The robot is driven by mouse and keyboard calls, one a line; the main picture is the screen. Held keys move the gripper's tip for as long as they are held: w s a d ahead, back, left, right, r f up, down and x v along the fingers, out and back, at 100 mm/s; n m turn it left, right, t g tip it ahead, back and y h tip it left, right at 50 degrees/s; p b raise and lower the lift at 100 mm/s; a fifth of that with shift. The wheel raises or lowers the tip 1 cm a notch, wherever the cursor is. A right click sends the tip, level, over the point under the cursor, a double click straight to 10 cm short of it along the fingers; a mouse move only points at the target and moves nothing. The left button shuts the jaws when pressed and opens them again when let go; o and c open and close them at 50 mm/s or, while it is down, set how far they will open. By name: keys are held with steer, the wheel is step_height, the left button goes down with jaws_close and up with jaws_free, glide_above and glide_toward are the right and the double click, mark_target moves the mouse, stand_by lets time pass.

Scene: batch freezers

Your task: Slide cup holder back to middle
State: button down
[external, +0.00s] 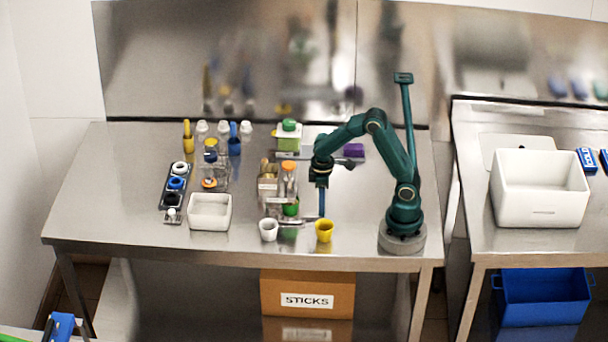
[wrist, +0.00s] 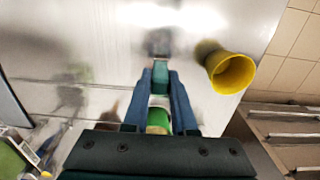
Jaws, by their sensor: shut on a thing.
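My gripper (external: 322,212) points down just behind and above the yellow cup. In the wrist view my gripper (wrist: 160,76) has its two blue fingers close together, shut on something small. Teal, white and green show between the fingers, and I cannot make out what is held. No cup holder can be told for sure. The yellow cup (external: 324,232) stands near the table's front edge, and in the wrist view the yellow cup (wrist: 232,72) is right of the fingers, apart from them. A white cup (external: 268,231) stands to its left.
A metal stand with an orange-topped jar (external: 288,167) is close left of my gripper. A white bin (external: 210,212) and a dark rack of small pots (external: 170,199) are farther left. A purple block (external: 353,150) lies behind. The table (external: 365,220) is clear between the yellow cup and my base.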

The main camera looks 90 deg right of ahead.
steer(key=shift+d, duration=0.1)
stand_by(0.3)
steer(key=d, duration=1.1)
steer(key=shift+d, duration=0.2)
steer(key=c, duration=0.7)
jaws_free()
step_height(320, 180, up, 5)
steer(key=shift+r, duration=0.1)
